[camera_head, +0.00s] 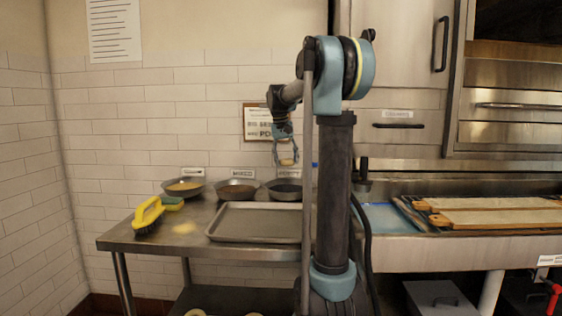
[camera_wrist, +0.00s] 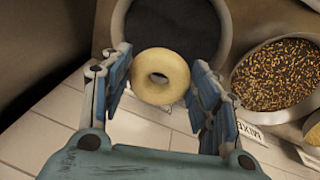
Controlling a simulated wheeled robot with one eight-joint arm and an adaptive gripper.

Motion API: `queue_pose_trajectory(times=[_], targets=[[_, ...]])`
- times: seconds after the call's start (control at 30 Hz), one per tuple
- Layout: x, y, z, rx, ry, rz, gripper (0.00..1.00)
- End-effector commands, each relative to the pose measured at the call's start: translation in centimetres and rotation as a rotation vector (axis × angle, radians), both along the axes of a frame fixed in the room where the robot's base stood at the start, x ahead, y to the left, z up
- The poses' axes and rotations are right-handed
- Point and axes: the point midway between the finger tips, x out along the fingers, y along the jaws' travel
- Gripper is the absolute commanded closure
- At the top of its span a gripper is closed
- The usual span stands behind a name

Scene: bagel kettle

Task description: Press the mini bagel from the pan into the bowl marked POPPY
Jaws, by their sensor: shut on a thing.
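My gripper (camera_head: 286,152) is shut on a pale, plain mini bagel (camera_wrist: 160,76), its hole showing between the two blue fingers (camera_wrist: 161,64). In the head view the bagel (camera_head: 287,162) hangs in the air above the right-hand bowl (camera_head: 285,190) of the row. In the wrist view this bowl (camera_wrist: 219,35) holds dark, nearly black seeds, which the bagel partly overlaps. The label behind it is too small to read in the head view. The grey pan (camera_head: 256,238) lies empty at the table's front.
The middle bowl (camera_head: 237,190), labelled MIXED, holds speckled seeds; the left bowl (camera_head: 184,188) holds pale yellow ones. The tiled wall stands close behind the bowls. A notice hangs behind my gripper.

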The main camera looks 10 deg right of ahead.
Motion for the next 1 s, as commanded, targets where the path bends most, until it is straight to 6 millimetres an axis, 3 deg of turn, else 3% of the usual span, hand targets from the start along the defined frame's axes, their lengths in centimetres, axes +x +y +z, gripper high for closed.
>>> queue_pose_trajectory(times=[0.27,1.0], targets=[[-0.2,-0.9,-0.9,0.0,0.0,-0.012,0.67],[-0.2,-0.9,-7.9,-0.001,0.0,-0.013,0.67]])
